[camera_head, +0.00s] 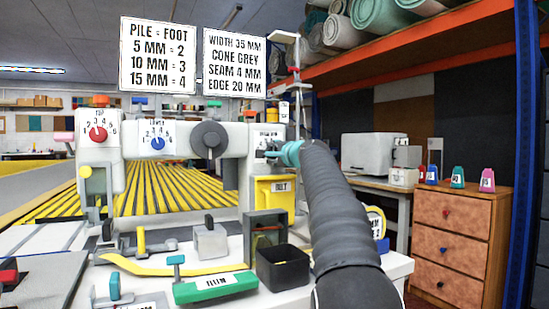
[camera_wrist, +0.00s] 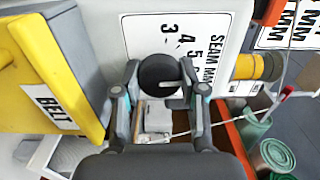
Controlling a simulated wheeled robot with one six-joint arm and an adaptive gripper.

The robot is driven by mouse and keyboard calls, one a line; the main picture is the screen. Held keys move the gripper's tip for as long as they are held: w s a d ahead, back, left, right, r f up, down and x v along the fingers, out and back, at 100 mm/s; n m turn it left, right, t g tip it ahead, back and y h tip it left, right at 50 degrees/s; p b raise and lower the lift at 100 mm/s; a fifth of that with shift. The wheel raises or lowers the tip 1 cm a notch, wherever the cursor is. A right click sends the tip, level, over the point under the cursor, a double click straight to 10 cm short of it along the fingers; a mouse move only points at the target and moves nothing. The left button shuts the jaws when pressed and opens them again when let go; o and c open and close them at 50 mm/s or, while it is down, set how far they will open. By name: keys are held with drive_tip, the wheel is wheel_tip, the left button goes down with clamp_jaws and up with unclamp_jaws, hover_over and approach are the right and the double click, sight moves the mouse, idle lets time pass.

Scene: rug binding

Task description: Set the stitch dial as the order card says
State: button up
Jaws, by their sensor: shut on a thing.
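The order card (camera_head: 234,64) at the upper middle reads width 35 mm, cone grey, seam 4 mm, edge 20 mm. A black round dial (camera_wrist: 157,73) sits on a white panel (camera_wrist: 140,32) marked SEAM MM with a row of numbers, starting at 3. A pale pointer mark on the dial points to the right in the wrist view, toward the number side; its exact number is unclear. My gripper (camera_wrist: 160,92) is shut on the dial, one finger on each side. In the head view my gripper (camera_head: 274,153) is at the machine's right end and hides the dial.
The white machine head (camera_head: 185,142) carries a red dial (camera_head: 97,135), a blue dial (camera_head: 158,143) and a grey handwheel (camera_head: 210,140). A yellow BELT box (camera_head: 275,196) hangs just below my gripper. A black bin (camera_head: 282,268) stands on the bench. A pile-to-foot card (camera_head: 158,55) hangs left.

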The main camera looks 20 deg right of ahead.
drive_tip(key=n+b, duration=0.1)
drive_tip(key=n, duration=0.3)
drive_tip(key=shift+f+n, duration=0.15)
drive_tip(key=shift+n, duration=0.15)
drive_tip(key=shift+n+b, duration=0.55)
drive_tip(key=shift+n, duration=1.15)
drive_tip(key=o, duration=1.2)
drive_tip(key=shift+c, duration=0.2)
drive_tip(key=s, duration=1.2)
drive_tip(key=shift+d, duration=0.2)
